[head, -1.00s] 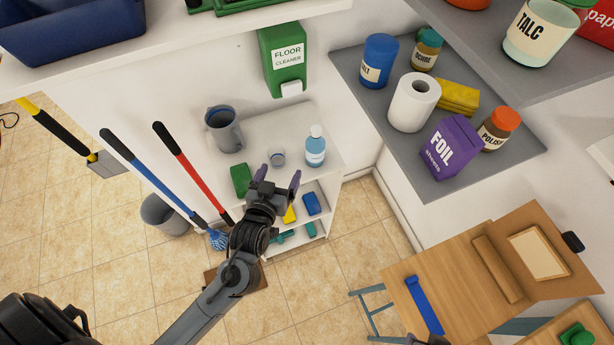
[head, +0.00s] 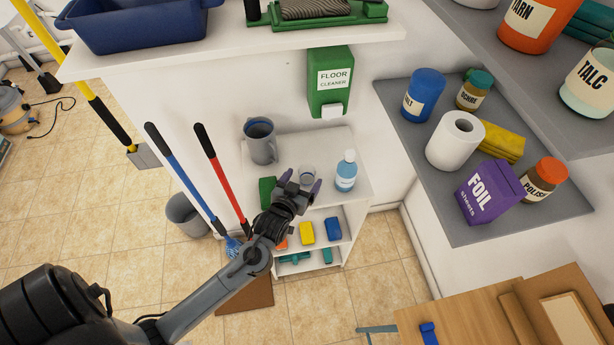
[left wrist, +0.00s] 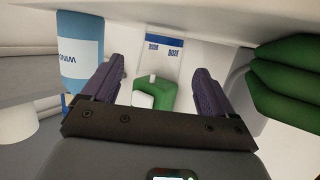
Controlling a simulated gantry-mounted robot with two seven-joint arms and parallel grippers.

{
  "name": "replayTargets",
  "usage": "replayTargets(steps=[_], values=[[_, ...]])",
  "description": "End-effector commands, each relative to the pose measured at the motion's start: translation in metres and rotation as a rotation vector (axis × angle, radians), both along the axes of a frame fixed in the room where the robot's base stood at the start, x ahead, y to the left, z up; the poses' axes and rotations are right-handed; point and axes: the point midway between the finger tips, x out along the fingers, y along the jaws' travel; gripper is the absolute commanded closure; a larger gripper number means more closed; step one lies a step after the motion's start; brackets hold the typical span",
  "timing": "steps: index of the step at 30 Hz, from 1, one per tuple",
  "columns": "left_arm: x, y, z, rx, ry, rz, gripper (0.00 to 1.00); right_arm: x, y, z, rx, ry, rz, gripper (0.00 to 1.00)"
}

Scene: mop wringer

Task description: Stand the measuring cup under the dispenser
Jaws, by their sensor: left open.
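The small pale measuring cup (head: 307,177) stands on top of the white shelf unit, partly hidden behind my left gripper (head: 298,188). The green floor cleaner dispenser (head: 330,85) with its white spout is on the wall above and behind it. My left gripper is open and empty, just in front of the cup. In the left wrist view, which seems upside down, what looks like the cup (left wrist: 160,58), with blue print, lies ahead between the open fingers (left wrist: 155,85). The dispenser (left wrist: 158,96) shows beyond. Contact with the cup is not visible. My right gripper is out of view.
Red and blue handles (head: 221,178) lean left of the shelf unit. A grey shelf (head: 455,225) juts out at right.

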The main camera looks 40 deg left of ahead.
Motion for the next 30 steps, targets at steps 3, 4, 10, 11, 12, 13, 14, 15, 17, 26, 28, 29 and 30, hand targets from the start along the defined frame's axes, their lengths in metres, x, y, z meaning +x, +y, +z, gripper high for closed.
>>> replayTargets(steps=[3,4,10,11,12,13,14,15,17,26,28,29,30], values=[[0.013,0.004,-0.004,0.002,-0.001,-0.001,0.13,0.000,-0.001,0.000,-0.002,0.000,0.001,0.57],[0.015,0.005,-0.004,0.001,-0.001,0.001,0.13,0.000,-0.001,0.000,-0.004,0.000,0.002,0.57],[0.020,0.007,-0.007,0.000,-0.001,0.000,0.13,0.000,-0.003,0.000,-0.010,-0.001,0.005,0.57],[0.020,0.007,-0.007,0.000,-0.001,0.000,0.13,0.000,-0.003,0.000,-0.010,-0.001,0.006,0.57],[0.020,0.007,-0.007,0.000,-0.001,0.000,0.13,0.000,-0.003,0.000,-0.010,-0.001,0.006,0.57],[0.020,0.007,-0.007,0.000,-0.001,0.000,0.13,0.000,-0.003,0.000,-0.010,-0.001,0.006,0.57],[0.020,0.007,-0.007,0.000,-0.001,0.000,0.13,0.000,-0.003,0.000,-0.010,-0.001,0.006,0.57],[0.020,0.007,-0.007,0.000,-0.001,0.000,0.16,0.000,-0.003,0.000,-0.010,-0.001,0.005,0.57],[0.020,0.007,-0.007,0.000,-0.001,0.000,0.25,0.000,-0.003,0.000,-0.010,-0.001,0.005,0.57],[0.020,0.007,-0.007,0.000,0.000,0.000,0.70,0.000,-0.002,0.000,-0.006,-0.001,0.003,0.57],[0.020,0.007,-0.007,0.000,-0.001,0.000,0.75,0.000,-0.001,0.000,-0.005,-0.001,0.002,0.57],[0.020,0.007,-0.007,0.000,-0.001,0.000,0.75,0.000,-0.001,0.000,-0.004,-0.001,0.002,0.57],[0.020,0.007,-0.007,0.000,-0.001,0.000,0.75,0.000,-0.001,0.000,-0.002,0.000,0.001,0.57]])
